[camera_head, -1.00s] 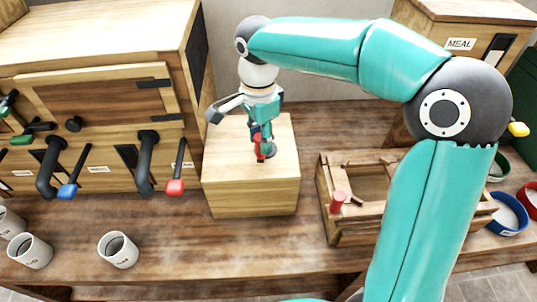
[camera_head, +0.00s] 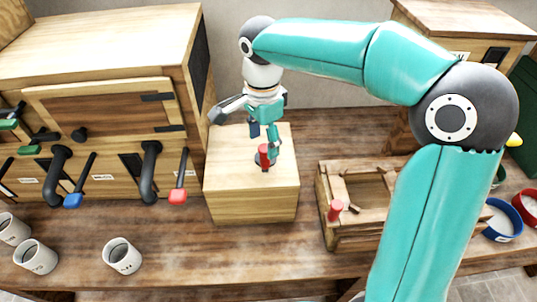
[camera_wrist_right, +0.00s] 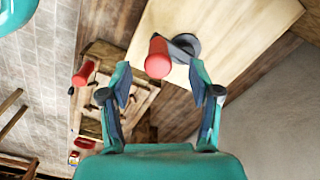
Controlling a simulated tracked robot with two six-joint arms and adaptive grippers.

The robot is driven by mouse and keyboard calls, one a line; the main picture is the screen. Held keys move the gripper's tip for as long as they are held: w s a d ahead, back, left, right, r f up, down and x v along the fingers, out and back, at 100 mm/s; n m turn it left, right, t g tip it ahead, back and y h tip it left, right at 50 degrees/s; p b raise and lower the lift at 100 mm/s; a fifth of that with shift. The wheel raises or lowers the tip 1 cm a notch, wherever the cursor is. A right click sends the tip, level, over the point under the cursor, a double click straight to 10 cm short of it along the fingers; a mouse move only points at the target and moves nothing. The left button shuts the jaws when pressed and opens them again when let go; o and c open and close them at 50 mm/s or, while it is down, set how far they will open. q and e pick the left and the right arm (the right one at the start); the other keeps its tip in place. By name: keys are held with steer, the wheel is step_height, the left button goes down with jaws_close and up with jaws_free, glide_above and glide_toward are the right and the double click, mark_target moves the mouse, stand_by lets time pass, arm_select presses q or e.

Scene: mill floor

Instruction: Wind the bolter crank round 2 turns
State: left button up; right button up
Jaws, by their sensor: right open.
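A crank with a red upright handle (camera_head: 263,156) sits on top of a pale wooden box (camera_head: 252,202). In the right wrist view the red handle (camera_wrist_right: 158,58) stands beside a dark round hub (camera_wrist_right: 186,46). My right gripper (camera_head: 265,145) points down over the box top at the handle. In the wrist view its two fingers (camera_wrist_right: 161,72) are spread. The handle lies between and just past the fingertips, with a gap to each side. My left gripper is not in view.
A wooden cabinet (camera_head: 110,105) with several levers stands at left, white cups (camera_head: 122,256) before it. At right is a wooden frame (camera_head: 336,237) with another red knob (camera_head: 336,210), then colored bowls (camera_head: 502,220). Bare tabletop (camera_head: 200,255) lies in front.

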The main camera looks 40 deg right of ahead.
step_height(320, 180, up, 4)
steer(key=p, duration=0.3)
steer(key=shift+r+p, duration=0.5)
steer(key=shift+r, duration=0.55)
